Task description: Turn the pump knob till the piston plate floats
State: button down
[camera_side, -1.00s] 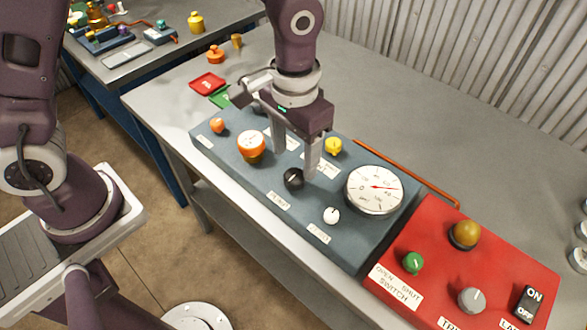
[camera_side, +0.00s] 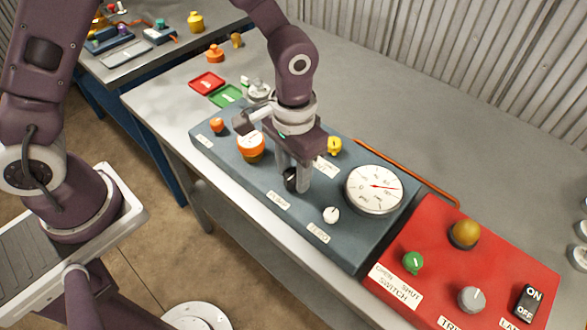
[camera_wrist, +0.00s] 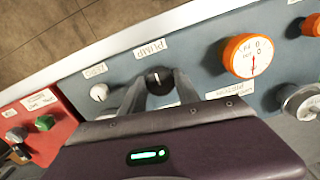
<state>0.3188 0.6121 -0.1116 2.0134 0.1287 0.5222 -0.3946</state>
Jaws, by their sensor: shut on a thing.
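The black pump knob (camera_side: 290,183) is on the blue-grey panel (camera_side: 330,232); in the wrist view, the knob (camera_wrist: 158,80) has a PUMP label beside it. My gripper (camera_side: 297,184) points down, its fingers shut on the knob's sides. In the wrist view, the fingers (camera_wrist: 158,86) lie either side of it. A round grey metal piece (camera_side: 258,90) at the panel's back left, perhaps the piston plate, is partly hidden by my wrist; it is cut off in the wrist view (camera_wrist: 302,101). I cannot tell whether it floats. The large white dial (camera_side: 374,189) has a red needle pointing right.
A white knob (camera_side: 331,214), a yellow knob (camera_side: 334,146) and an orange gauge (camera_side: 251,147) stand near my gripper. A red panel (camera_side: 440,290) with knobs and a switch adjoins on the right.

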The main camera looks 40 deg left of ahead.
jog(key=shift+m, duration=1.1)
jog(key=c, duration=0.9)
grip_release()
jog(key=shift+r, duration=0.1)
